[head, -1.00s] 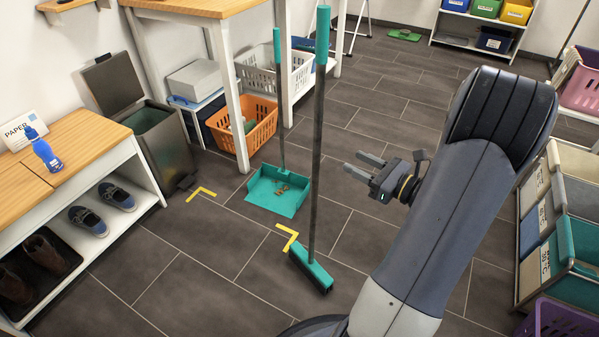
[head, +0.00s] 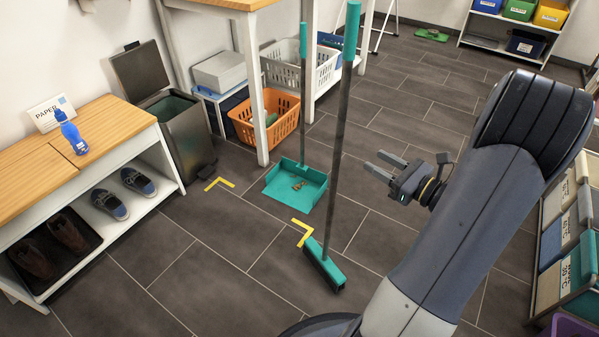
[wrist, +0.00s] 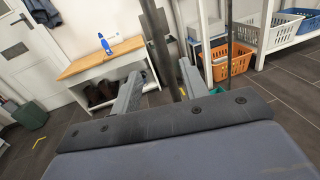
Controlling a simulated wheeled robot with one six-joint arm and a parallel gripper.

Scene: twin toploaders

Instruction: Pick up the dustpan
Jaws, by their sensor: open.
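The dustpan (head: 312,190) is teal with a long upright handle and stands on the floor in the head view, holding some small brown debris. In the wrist view only a bit of teal (wrist: 216,91) shows low behind my gripper. A teal broom (head: 326,262) with a grey pole stands upright in front of the dustpan, to its right. My gripper (head: 374,163) is open and empty, pointing left, to the right of the broom pole and apart from the dustpan. In the wrist view, a dark pole crosses behind the gripper fingers (wrist: 160,92).
Yellow corner marks (head: 219,184) lie on the floor around the dustpan. A table leg (head: 257,125) and an orange basket (head: 268,121) stand behind it. A grey bin (head: 182,132) and a shoe bench (head: 112,115) are at the left.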

